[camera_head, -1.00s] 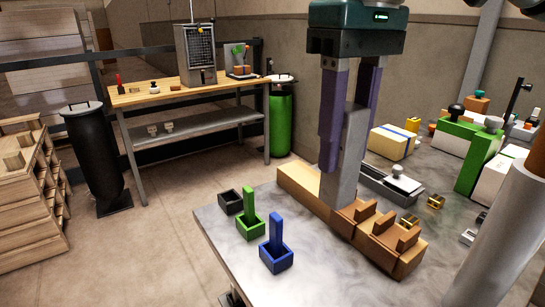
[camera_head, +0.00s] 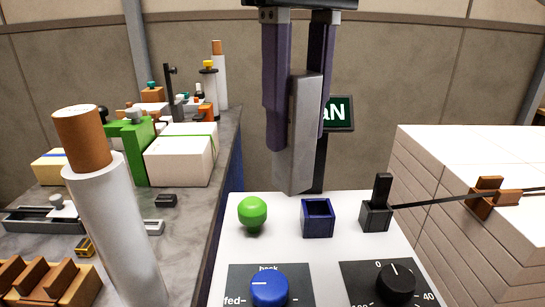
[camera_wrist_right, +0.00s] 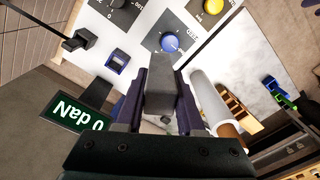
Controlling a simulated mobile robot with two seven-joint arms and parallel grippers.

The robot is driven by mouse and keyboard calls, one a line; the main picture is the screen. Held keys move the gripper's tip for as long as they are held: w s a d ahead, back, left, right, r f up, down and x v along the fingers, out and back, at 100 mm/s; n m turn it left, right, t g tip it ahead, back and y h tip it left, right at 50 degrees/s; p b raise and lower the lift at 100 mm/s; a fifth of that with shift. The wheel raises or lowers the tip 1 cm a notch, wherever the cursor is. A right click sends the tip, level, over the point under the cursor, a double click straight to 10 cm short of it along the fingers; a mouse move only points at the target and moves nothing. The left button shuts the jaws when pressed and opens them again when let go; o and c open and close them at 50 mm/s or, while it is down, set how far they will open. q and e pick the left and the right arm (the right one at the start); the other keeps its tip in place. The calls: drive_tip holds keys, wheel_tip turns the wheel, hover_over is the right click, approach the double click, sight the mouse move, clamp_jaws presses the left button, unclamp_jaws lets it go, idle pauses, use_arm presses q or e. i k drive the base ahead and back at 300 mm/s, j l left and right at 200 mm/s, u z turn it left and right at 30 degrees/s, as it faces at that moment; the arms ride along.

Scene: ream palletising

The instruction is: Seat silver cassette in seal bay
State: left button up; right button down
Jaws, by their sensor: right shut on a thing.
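My right gripper (camera_head: 297,143) is shut on the silver cassette (camera_head: 296,170), a long grey bar hanging below the fingers, slightly tilted. In the wrist view the gripper (camera_wrist_right: 160,85) grips the cassette (camera_wrist_right: 162,98) between purple fingers. A dark blue open-topped bay (camera_head: 318,217) stands on the white panel; it looks empty. It also shows in the wrist view (camera_wrist_right: 117,61), left of the cassette and apart from it. A black bay (camera_head: 375,216) to its right holds an upright black piece. No label naming the seal bay is readable. My left gripper is out of view.
The white panel (camera_head: 300,250) carries a green knob (camera_head: 252,212), a blue dial (camera_head: 269,287) and a black dial (camera_head: 396,283). A sign (camera_head: 338,113) stands behind the cassette. A white cylinder with a brown top (camera_head: 110,215) rises at left. White stacks (camera_head: 470,160) stand right.

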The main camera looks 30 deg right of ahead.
sight(315, 227)
drive_tip(key=l+z, duration=0.15)
drive_tip(key=z, duration=0.9)
drive_tip(key=i+l+u, duration=0.1)
drive_tip(key=l+u, duration=0.2)
drive_tip(key=u, duration=0.15)
drive_tip(key=i+l+u, duration=0.1)
drive_tip(key=l+u, duration=0.25)
drive_tip(key=u, duration=0.15)
drive_tip(key=l+u, duration=0.3)
drive_tip(key=u, duration=0.15)
drive_tip(key=l+u, duration=0.35)
drive_tip(key=u, duration=0.15)
drive_tip(key=k+l+u, duration=0.15)
drive_tip(key=l+u, duration=0.15)
drive_tip(key=u, duration=0.15)
drive_tip(key=k+l+u, duration=0.15)
drive_tip(key=l+u, duration=0.15)
drive_tip(key=u, duration=0.2)
